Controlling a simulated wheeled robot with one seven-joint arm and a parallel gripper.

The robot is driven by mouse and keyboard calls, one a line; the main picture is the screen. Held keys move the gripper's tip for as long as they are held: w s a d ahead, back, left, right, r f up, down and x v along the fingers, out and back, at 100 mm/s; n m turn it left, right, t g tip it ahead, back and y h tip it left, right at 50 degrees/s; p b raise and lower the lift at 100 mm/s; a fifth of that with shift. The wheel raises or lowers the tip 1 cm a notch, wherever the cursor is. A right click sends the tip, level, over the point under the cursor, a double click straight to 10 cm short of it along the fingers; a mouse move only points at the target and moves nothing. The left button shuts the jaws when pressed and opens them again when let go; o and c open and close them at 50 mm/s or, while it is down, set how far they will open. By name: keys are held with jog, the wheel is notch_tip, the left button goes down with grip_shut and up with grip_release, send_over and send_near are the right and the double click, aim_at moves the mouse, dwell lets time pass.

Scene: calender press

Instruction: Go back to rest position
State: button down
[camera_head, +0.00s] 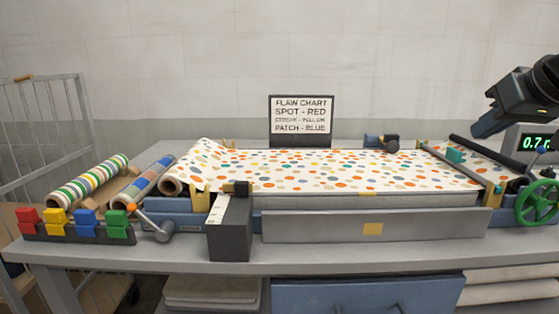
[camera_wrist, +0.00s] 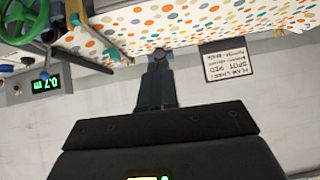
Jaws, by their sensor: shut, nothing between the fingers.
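My gripper (camera_head: 482,126) is raised at the right of the head view, above the press's right end and near the readout. In the wrist view its fingers (camera_wrist: 160,58) are together with nothing between them. The polka-dot fabric (camera_head: 330,170) lies across the press bed, and it also shows upside down in the wrist view (camera_wrist: 190,22). The gripper appears clear of the fabric, though its exact height is hard to tell.
A green handwheel (camera_head: 538,203) and a readout (camera_head: 537,142) showing 0.7 stand at the right end. The flaw chart (camera_head: 301,118) stands behind the bed. Colored blocks (camera_head: 85,220), fabric rolls (camera_head: 88,180) and a lever (camera_head: 155,228) are at the left.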

jog(key=s+a+f+m+t+y+p, duration=0.1)
jog(key=s+a+f+m+t+y, duration=0.15)
jog(key=a+f, duration=0.6)
jog(key=s+a+f+m+t+y, duration=0.1)
jog(key=s+a+f+t, duration=0.15)
jog(key=a+f, duration=0.65)
jog(key=s+f+m+h, duration=0.2)
jog(key=s+f+h, duration=0.1)
jog(key=s+f, duration=1.1)
jog(key=s+d+r+n, duration=0.1)
jog(key=s, duration=0.9)
jog(key=s+d+r+n+p, duration=0.1)
jog(key=s+r+n, duration=0.1)
jog(key=s, duration=0.7)
jog(key=s+d+r+n+h, duration=0.1)
jog(key=s+d+n, duration=0.1)
jog(key=s, duration=0.8)
jog(key=shift+s+r+p, duration=0.2)
jog(key=shift+s+p, duration=0.1)
jog(key=shift+p, duration=0.05)
